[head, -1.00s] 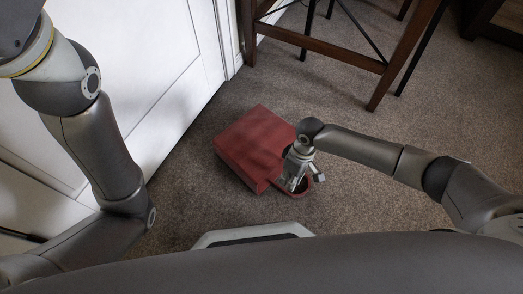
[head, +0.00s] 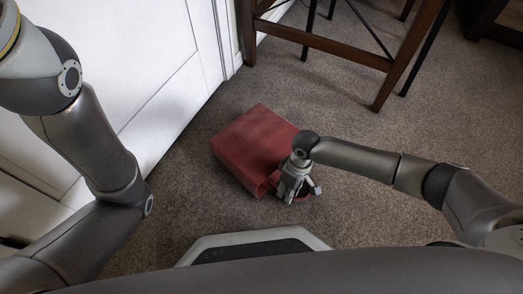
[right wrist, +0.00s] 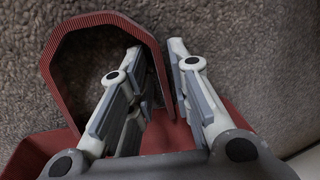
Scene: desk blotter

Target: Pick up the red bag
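The red bag (head: 251,145) lies on the carpet, left of centre in the head view. My right gripper (head: 290,197) is at its near right end, where it hides most of the handle. In the right wrist view the handle (right wrist: 62,75) is a ribbed red loop. One side of that loop passes between the two fingers of my right gripper (right wrist: 157,55). One finger is inside the loop and the other outside, close together on the strap. The bag's body shows at the bottom of that view, partly hidden by the gripper. My left arm shows at the left; its gripper is out of view.
A white panelled door (head: 150,65) stands to the left of the bag. A dark wooden chair or stool (head: 320,40) stands beyond it. Grey carpet (head: 400,140) is clear to the right.

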